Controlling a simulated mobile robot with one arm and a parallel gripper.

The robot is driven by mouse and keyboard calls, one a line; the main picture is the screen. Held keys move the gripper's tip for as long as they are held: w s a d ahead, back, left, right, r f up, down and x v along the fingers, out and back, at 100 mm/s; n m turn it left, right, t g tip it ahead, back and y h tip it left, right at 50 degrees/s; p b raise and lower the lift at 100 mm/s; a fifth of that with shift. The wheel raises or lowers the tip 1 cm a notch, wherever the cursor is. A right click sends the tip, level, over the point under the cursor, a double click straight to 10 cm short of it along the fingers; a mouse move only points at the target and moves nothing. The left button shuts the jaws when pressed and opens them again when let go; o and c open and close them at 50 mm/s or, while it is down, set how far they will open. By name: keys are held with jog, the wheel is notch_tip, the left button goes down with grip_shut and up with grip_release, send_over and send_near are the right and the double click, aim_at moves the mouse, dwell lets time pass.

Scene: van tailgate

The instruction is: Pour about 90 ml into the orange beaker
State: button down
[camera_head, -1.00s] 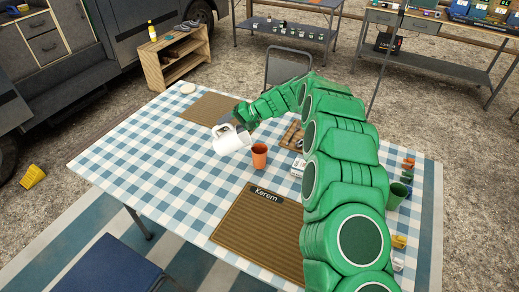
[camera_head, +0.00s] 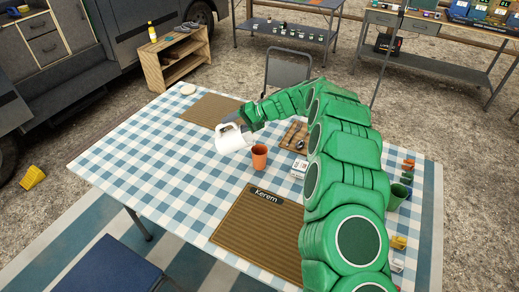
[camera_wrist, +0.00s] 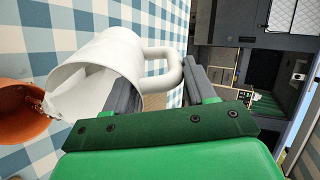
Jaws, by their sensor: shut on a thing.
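The orange beaker (camera_head: 259,157) stands upright on the checked tablecloth. In the wrist view the beaker (camera_wrist: 22,112) is at the left edge, partly cut off. A white jug (camera_head: 230,140) is tilted with its mouth toward the beaker, above the table. In the wrist view the jug (camera_wrist: 115,52) has its lip close to the beaker's rim, and clear liquid shows at the lip. I cannot tell how much is in the beaker. My gripper (camera_wrist: 163,72) is shut on the jug's handle; it also shows in the head view (camera_head: 247,124).
A brown mat (camera_head: 255,232) labelled Kerem lies in front; another mat (camera_head: 210,110) lies behind. A wooden tray (camera_head: 296,134) and a small white box (camera_head: 299,168) are right of the beaker. A green cup (camera_head: 397,196) stands at the right. The table's left side is mostly clear.

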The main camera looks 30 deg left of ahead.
aim_at(223, 135)
jog(key=shift+d+r+y+b, duration=0.3)
jog(key=shift+d+b, duration=0.1)
jog(key=shift+d, duration=0.1)
dwell(0.4)
jog(key=shift+d+r+y+b, duration=0.15)
jog(key=shift+d+y+b, duration=0.15)
jog(key=shift+b, duration=0.35)
dwell(0.4)
jog(key=shift+s+a+f+h, duration=0.25)
jog(key=shift+a+f+h, duration=0.4)
jog(key=shift+h, duration=0.25)
jog(key=shift+s+a+f+t+h, duration=0.25)
jog(key=shift+a+f+t+h, duration=0.3)
jog(key=shift+f+h, duration=0.3)
jog(key=shift+s+a+f+t+h, duration=0.25)
jog(key=shift+a+f+t+h, duration=0.3)
jog(key=shift+f+h, duration=0.3)
jog(key=shift+s+a+f+h, duration=0.15)
jog(key=shift+a+f+h, duration=0.15)
jog(key=shift+a, duration=0.15)
jog(key=shift+s+a+f+h, duration=0.15)
jog(key=shift+a+f+h, duration=0.15)
jog(key=shift+a, duration=0.15)
